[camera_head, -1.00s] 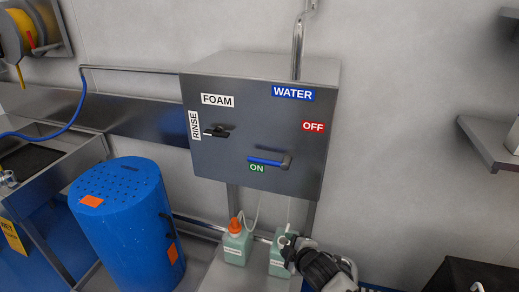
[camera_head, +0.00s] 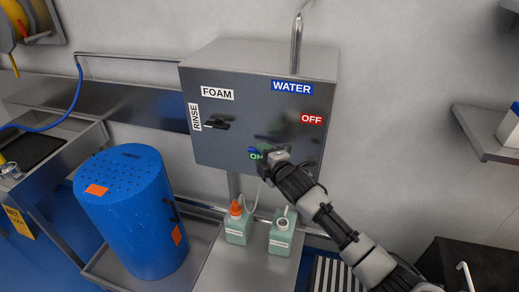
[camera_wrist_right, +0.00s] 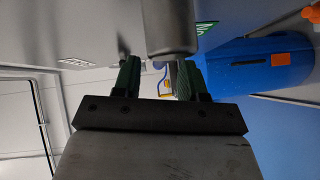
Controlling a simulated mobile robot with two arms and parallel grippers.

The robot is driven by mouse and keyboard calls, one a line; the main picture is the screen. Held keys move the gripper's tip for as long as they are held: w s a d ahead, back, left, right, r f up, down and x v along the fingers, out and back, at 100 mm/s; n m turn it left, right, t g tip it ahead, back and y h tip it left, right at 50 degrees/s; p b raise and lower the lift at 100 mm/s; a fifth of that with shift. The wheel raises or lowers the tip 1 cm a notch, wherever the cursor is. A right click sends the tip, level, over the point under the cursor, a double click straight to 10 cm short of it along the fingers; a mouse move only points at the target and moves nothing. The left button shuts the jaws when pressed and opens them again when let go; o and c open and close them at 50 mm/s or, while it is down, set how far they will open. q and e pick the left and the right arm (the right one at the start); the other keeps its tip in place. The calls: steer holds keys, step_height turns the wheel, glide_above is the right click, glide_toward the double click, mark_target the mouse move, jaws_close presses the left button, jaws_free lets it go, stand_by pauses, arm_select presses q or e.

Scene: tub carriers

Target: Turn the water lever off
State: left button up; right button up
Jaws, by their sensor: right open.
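The grey control box (camera_head: 225,150) hangs on the wall with a blue WATER label (camera_head: 292,87), a red OFF label (camera_head: 312,119) and a green ON label (camera_head: 255,154). My right gripper (camera_head: 266,160) is at the box front beside the ON label and hides nearly all of the water lever. In the right wrist view its two green fingers (camera_wrist_right: 157,78) are apart, and a grey rounded part (camera_wrist_right: 168,28), apparently the lever's pivot end, lies ahead of and between them. I cannot tell whether they touch it. My left gripper is out of view.
A black foam/rinse knob (camera_head: 217,124) is on the box's left side. Two green bottles (camera_head: 238,228) (camera_head: 281,238) stand below the box. A blue drum (camera_head: 130,210) stands at the left. A steel shelf (camera_head: 488,130) juts from the wall at the right.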

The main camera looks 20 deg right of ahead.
steer(key=shift+x, duration=1.25)
steer(key=shift+d, duration=0.1)
jaws_close()
